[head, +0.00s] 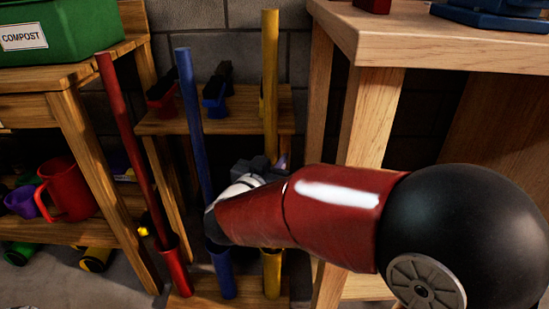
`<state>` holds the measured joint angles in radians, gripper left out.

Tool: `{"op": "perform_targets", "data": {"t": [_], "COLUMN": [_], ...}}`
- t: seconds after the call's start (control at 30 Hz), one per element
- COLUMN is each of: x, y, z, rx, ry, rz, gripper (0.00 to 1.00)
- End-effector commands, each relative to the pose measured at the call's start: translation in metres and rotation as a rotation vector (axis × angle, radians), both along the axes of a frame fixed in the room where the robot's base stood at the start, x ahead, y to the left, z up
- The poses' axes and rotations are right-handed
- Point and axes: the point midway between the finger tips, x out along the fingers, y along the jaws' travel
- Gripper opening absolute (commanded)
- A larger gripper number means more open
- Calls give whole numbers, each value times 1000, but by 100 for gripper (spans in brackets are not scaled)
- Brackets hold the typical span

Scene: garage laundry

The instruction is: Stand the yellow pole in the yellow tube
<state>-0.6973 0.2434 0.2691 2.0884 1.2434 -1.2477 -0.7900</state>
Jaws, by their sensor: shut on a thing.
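The yellow pole (270,80) stands upright in the head view, between the two wooden tables. My gripper (277,164) is shut on it partway down, partly hidden behind my own red arm. The yellow tube (272,274) stands on the low wooden base below, directly in line under the pole. My arm hides the pole's lower part, so I cannot tell whether its end is inside the tube or just above it.
A red pole (128,140) leans in a red tube (177,270). A blue pole (190,120) reaches down to a blue tube (222,274). A small shelf (160,127) with brushes stands behind. A wooden table (440,42) closes off the right side.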

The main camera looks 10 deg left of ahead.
Motion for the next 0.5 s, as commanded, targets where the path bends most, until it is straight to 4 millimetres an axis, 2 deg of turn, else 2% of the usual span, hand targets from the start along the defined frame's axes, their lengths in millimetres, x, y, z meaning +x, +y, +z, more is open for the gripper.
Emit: {"op": "perform_targets", "data": {"t": [0.5], "x": [0], "y": [0], "z": [-26], "rx": [0], "ry": [-2], "rz": [0], "gripper": [0]}}
